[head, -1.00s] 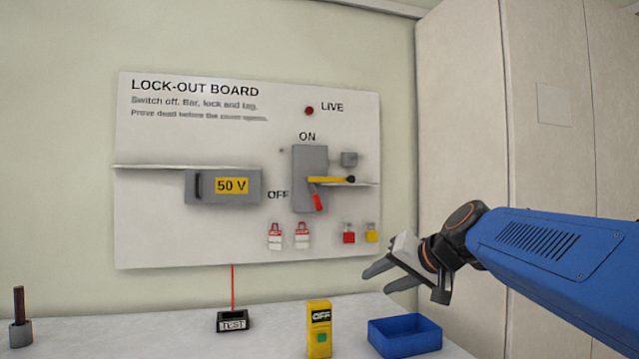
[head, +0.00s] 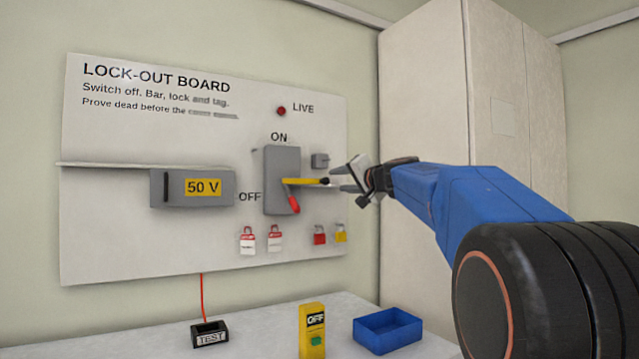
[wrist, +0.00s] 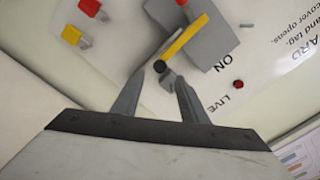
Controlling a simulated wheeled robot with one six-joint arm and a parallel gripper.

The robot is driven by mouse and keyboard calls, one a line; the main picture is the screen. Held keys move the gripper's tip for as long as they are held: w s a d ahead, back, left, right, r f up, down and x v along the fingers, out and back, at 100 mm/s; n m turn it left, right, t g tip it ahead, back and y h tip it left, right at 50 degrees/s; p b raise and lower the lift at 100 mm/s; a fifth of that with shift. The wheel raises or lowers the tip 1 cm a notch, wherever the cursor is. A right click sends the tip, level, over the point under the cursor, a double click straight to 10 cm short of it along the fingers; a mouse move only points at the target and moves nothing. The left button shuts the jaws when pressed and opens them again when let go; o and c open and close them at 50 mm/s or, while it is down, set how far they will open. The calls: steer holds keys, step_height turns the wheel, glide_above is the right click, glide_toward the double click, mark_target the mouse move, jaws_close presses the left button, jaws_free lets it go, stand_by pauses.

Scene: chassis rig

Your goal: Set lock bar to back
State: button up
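The yellow lock bar (head: 304,182) with a black knob at its right end lies across the grey switch box (head: 282,160) on the lock-out board (head: 110,140). The red switch handle (head: 294,204) points down, tilted. My gripper (head: 343,182) is open and empty, just right of the knob. In the wrist view the lock bar (wrist: 185,36) and its knob show just beyond my open fingers (wrist: 160,95), with a small grey block near the fingertips. I cannot tell whether a finger touches the knob.
Red and white tags (head: 260,240), a red padlock (head: 319,236) and a yellow padlock (head: 341,233) hang below the switch. A red LIVE lamp (head: 281,111) is above. A blue tray (head: 388,331), yellow OFF device (head: 312,332) and TEST block (head: 209,334) stand on the bench.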

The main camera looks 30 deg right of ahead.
mark_target(321, 181)
steer(key=w, duration=1.2)
steer(key=shift+w+a, duration=0.15)
steer(key=shift+w, duration=0.1)
jaws_close()
